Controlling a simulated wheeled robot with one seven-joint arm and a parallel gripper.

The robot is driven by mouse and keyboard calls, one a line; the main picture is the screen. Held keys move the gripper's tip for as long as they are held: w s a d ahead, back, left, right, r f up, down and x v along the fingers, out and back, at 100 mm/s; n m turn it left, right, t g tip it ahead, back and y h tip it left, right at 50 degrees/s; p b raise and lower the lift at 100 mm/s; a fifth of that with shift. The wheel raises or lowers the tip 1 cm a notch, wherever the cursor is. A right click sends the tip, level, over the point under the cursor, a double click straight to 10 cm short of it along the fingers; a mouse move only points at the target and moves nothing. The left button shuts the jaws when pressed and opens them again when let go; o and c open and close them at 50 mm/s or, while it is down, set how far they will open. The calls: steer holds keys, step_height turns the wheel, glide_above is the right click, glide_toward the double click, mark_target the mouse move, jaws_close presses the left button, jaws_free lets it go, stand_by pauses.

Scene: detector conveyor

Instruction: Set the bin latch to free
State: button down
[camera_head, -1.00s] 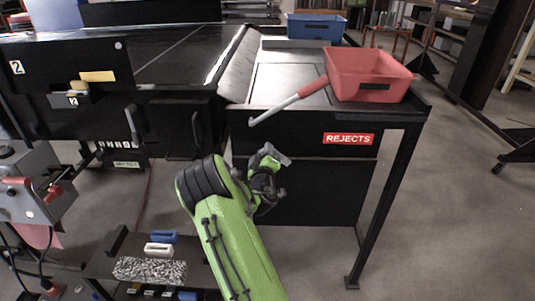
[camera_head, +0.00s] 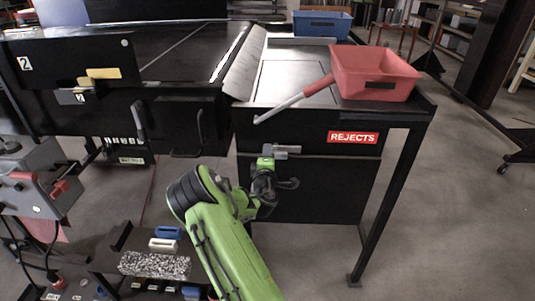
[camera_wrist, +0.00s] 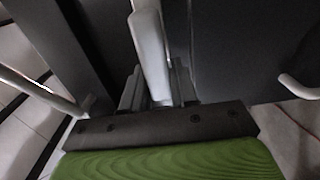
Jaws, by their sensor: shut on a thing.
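My gripper (camera_head: 281,151) is at the front of the black rejects stand (camera_head: 300,190), just below its top edge and left of the REJECTS label. In the wrist view a pale grey bar (camera_wrist: 150,50), which I take to be the bin latch lever, runs down between my two grey fingers. The fingers are shut on it. In the head view the gripper covers most of the latch, so its setting cannot be read.
A red bin (camera_head: 375,72) sits on the stand's top, with a grey rod with a red grip (camera_head: 300,97) beside it. A blue bin (camera_head: 322,24) stands behind. The conveyor (camera_head: 180,55) is at left. Open floor lies right of the stand.

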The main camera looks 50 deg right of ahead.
stand_by(0.5)
steer(key=c, duration=1)
jaws_free()
steer(key=shift+o, duration=0.2)
steer(key=b+v, duration=1.1)
steer(key=v, duration=0.4)
steer(key=shift+s+a+b, duration=0.3)
